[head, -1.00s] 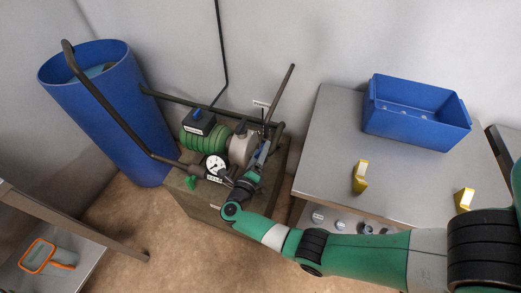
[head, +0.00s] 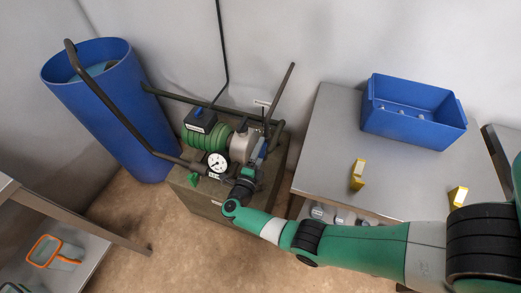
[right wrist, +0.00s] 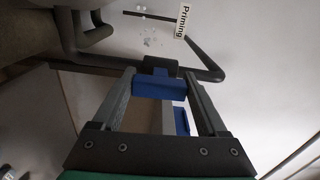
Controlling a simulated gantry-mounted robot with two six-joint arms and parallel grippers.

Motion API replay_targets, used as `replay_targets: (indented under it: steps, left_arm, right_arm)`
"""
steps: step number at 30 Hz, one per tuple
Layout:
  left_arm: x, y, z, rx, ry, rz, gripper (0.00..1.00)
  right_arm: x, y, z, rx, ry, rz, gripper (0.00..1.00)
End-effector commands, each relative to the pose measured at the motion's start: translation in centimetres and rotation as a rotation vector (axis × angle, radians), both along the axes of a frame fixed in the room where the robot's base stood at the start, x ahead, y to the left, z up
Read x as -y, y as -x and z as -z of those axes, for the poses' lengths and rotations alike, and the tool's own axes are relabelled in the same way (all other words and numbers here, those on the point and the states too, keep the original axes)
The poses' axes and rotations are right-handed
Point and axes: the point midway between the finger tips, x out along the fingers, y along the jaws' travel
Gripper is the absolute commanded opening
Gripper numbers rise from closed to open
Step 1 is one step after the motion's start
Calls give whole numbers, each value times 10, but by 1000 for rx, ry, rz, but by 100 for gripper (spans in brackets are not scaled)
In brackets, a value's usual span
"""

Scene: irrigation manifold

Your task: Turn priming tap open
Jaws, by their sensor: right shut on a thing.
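The priming tap's blue handle (right wrist: 160,88) sits between the fingertips in the right wrist view, with a dark pipe fitting just behind it. My right gripper (right wrist: 159,80) is shut on this handle, one finger at each end. In the head view my right gripper (head: 260,152) is at the pipework just right of the green pump (head: 207,137), and its wrist hides part of the tap. My left gripper is in neither view.
A round pressure gauge (head: 217,162) and dark pipes (head: 180,98) stand close to the gripper. A blue barrel (head: 115,115) is at left. At right, a grey table (head: 325,150) holds a blue bin (head: 412,125) and yellow brackets (head: 358,175).

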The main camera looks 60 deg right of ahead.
Motion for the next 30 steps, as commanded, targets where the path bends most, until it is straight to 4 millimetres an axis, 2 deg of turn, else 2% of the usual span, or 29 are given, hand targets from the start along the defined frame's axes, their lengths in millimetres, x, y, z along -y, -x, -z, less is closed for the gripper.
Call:
replay_targets:
  steps: [11,12,15,24,26,30]
  left_arm:
    - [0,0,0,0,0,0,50]
    - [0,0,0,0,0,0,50]
    - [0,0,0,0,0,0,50]
    - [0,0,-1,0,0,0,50]
    - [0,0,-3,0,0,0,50]
    - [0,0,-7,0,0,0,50]
  right_arm:
    - [0,0,-1,-10,4,2,20]
    - [0,0,-1,-10,4,2,81]
    - [0,0,-1,-9,3,2,99]
    - [-3,0,-1,-7,2,0,100]
    - [-10,0,-1,-6,1,-2,100]
    - [-37,3,-1,-7,1,-5,100]
